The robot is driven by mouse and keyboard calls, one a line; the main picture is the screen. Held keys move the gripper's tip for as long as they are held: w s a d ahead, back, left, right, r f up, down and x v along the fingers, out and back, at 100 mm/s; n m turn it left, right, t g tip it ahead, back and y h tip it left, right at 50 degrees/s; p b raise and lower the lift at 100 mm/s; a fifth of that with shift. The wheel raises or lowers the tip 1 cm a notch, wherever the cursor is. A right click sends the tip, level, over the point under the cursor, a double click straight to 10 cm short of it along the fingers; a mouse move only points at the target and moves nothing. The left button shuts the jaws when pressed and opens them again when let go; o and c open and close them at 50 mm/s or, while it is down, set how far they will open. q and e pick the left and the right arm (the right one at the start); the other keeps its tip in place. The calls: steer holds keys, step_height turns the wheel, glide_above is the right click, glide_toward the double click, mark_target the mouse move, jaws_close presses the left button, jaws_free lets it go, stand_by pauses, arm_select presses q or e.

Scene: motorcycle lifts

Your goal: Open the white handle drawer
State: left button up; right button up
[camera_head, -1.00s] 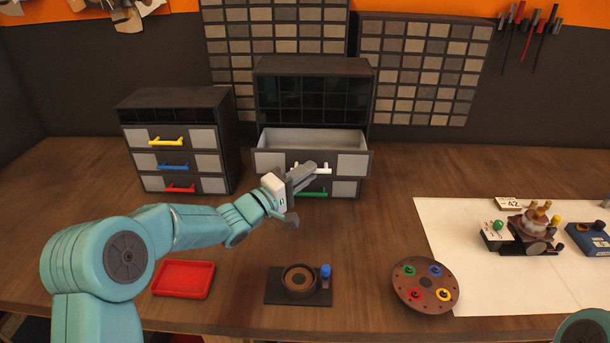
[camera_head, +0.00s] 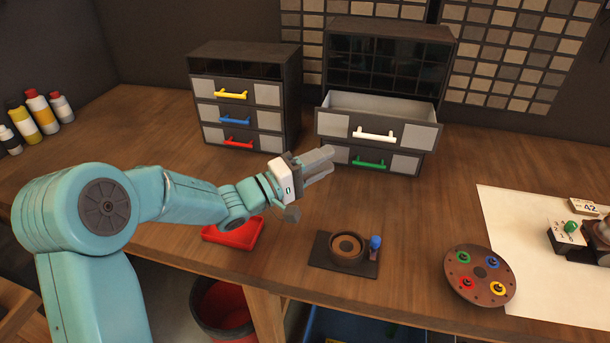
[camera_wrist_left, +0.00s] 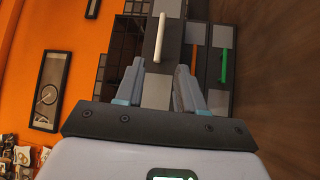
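The white handle drawer (camera_head: 332,122) is the upper drawer of the right cabinet and stands pulled out, its empty-looking inside showing. Its white handle (camera_head: 374,134) is on the drawer front; in the left wrist view the white handle (camera_wrist_left: 161,38) lies beyond the fingertips. My left gripper (camera_head: 326,161) is in front of the cabinet, left of and below the white handle, apart from it. In the left wrist view its two fingers (camera_wrist_left: 158,82) are spread with nothing between them. My right gripper is out of view.
The green handle drawer (camera_head: 368,163) below is shut. A left cabinet (camera_head: 243,70) has yellow, blue and red handles on shut drawers. A red tray (camera_head: 232,236), a dark round holder (camera_head: 346,250) and a brown disc (camera_head: 480,276) lie near the table's front edge.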

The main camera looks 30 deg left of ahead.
arm_select(q)
steer(key=shift+v, duration=2.1)
steer(key=shift+r, duration=0.1)
